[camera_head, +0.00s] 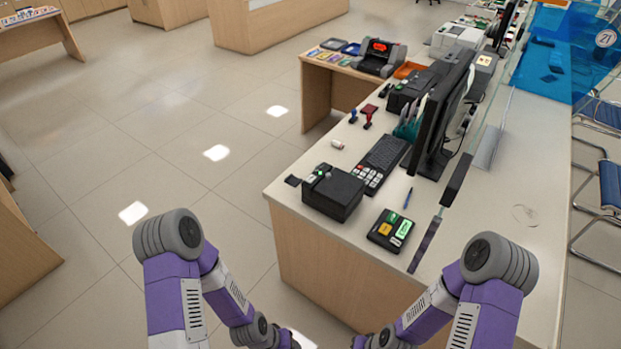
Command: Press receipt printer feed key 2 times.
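A black box-shaped device (333,194), which looks like the receipt printer, sits near the left front corner of the counter. Small green and light marks show on its top toward the back left. I cannot make out which of them is the feed key. Both of my purple and grey arms reach down to the bottom edge of the head view, in front of the counter's near end. My left and right grippers are below the frame and not seen. Nothing of mine touches the printer.
A glass screen stands along the right. Floor on the left is clear.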

